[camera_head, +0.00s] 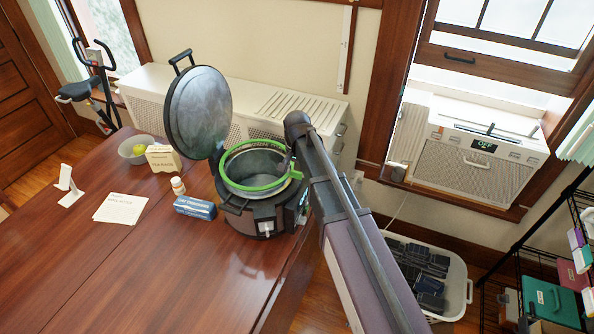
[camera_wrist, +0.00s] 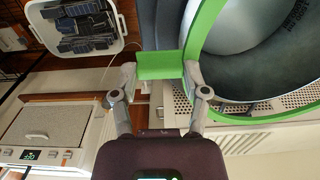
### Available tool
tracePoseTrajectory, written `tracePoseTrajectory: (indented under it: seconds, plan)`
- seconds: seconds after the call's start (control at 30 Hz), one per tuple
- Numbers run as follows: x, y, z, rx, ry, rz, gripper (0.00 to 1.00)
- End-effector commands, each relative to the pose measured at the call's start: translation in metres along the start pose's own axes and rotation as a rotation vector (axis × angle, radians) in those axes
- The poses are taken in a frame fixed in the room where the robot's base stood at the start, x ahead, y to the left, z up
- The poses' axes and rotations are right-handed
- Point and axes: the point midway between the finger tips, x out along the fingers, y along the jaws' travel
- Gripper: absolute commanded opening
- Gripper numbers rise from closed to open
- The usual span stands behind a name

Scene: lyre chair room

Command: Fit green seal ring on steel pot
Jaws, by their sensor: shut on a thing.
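The green seal ring (camera_head: 252,189) is at the mouth of the steel pot (camera_head: 238,219), which stands on the wooden table. The ring looks roughly level and a little above the rim; I cannot tell whether it touches. The pot's lid (camera_head: 198,112) is hinged up at the back left. My gripper (camera_head: 291,165) is at the ring's right side. In the wrist view my gripper (camera_wrist: 161,70) has its two fingers closed on the green tab of the ring (camera_wrist: 201,32). Grey metal (camera_wrist: 235,62) shows through the ring. The arm hides part of the pot's right side.
A blue box (camera_head: 195,208), a small bottle (camera_head: 178,186), a cream box (camera_head: 163,159), a bowl (camera_head: 134,150) and papers (camera_head: 121,208) lie left of the pot. A white radiator cover (camera_head: 150,85) stands behind. A white bin (camera_head: 457,290) is on the floor at right.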

Motion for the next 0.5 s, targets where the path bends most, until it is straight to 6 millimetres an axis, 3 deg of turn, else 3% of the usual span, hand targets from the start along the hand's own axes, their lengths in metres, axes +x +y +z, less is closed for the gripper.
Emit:
tracePoseTrajectory:
  seconds: [0.2, 0.5]
  plan:
    - [0.014, 0.000, 0.000, 0.000, 0.000, 0.000, 0.11]
    - [0.017, 0.001, 0.000, 0.001, 0.000, 0.000, 0.11]
